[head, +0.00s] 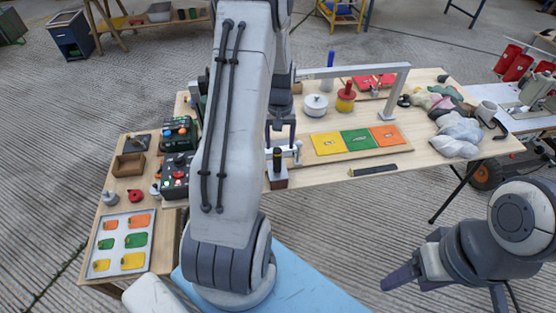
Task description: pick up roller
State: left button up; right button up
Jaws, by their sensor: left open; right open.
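What looks like the roller (277,157), with a dark upright handle and grey metal parts beside it, stands at a dark brown block (278,182) near the table's front edge. I cannot make out its roller wheel clearly. My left gripper (281,143) is open and points down just above it, with its fingers close to the handle's top. I cannot tell whether they touch it. My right gripper (404,284) is open and empty at the lower right, off the front of the table. My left arm hides part of the table's left side.
A board with yellow, green and orange patches (357,139) lies to the right of the roller. A grey metal arch (352,72), a white pot (315,105) and a red-yellow item (345,97) stand behind. Crumpled grey cloth (458,135) lies right. A patch tray (122,244) is left.

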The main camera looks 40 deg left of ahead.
aim_at(277, 164)
pick_arm(q)
jog(key=f, duration=0.5)
jog(key=shift+s+a+f+p, duration=0.1)
jog(key=shift+a+f+p, duration=0.1)
jog(key=shift+p, duration=0.15)
jog(key=f+p, duration=0.1)
jog(key=f, duration=0.3)
jog(key=shift+s, duration=0.2)
jog(key=shift+f+p, duration=0.3)
jog(key=shift+f, duration=0.3)
grip_shut()
